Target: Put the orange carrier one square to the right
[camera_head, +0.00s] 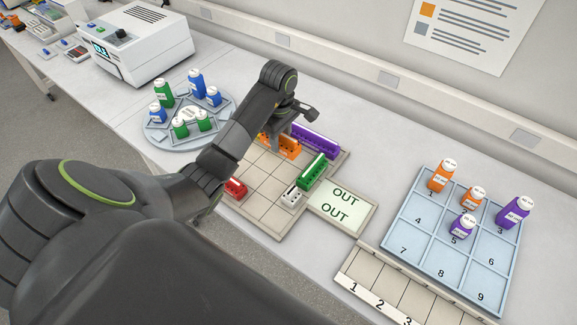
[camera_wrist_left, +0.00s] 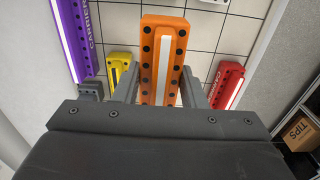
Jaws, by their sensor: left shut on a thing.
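The orange carrier (camera_head: 288,148) is a long block with dark holes and a pale strip, at the back of the gridded board (camera_head: 262,217). In the left wrist view the orange carrier (camera_wrist_left: 163,52) lies between the two fingers of my left gripper (camera_wrist_left: 160,88), which is shut on it. In the head view my arm hides the fingertips and part of the carrier. I cannot tell whether the carrier is raised off the board. My right gripper is in neither view.
Purple (camera_head: 317,138), green (camera_head: 312,171), white (camera_head: 291,196) and red (camera_head: 236,188) carriers share the board. A yellow carrier (camera_wrist_left: 119,66) shows in the wrist view. The OUT pad (camera_head: 341,207) adjoins the board. A bottle carousel (camera_head: 160,139) stands left, a blue numbered tray (camera_head: 418,218) right.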

